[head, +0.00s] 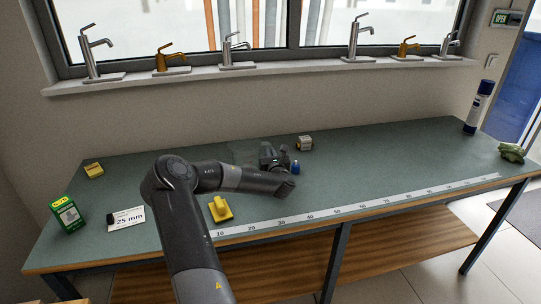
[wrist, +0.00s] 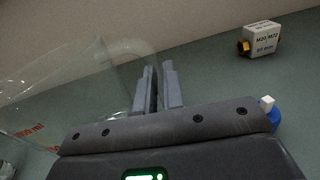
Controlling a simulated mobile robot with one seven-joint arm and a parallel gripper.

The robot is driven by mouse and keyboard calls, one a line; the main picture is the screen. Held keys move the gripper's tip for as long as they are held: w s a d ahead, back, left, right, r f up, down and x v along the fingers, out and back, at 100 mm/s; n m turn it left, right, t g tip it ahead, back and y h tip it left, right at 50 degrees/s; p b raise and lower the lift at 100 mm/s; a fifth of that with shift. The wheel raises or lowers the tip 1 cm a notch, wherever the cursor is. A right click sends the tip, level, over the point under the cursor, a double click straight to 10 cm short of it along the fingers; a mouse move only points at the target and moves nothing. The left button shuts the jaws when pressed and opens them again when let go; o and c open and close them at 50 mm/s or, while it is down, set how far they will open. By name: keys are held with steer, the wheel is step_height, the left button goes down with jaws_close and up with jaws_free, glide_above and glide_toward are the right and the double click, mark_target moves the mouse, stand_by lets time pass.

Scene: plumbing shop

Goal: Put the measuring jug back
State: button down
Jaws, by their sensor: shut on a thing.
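The measuring jug (wrist: 75,90) is clear with red markings and fills the left of the wrist view. In the head view it shows only as a faint clear shape (head: 244,152) just left of my gripper (head: 266,155), near the back of the green bench (head: 400,160). In the wrist view my gripper's fingers (wrist: 158,88) are close together at the jug's right side, shut on it. Which part of the jug is between them is hard to see. Whether its base touches the bench is not clear.
A yellow block (head: 220,208), a 25 mm card (head: 128,219) and a green box (head: 67,214) lie to the left. The bench's right half is mostly clear behind the measuring strip (head: 365,204).

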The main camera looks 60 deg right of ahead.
steer(key=shift+f, duration=0.2)
steer(key=c, duration=2)
jaws_free()
steer(key=shift+f, duration=0.2)
steer(key=o, duration=0.5)
steer(key=shift+c, duration=0.2)
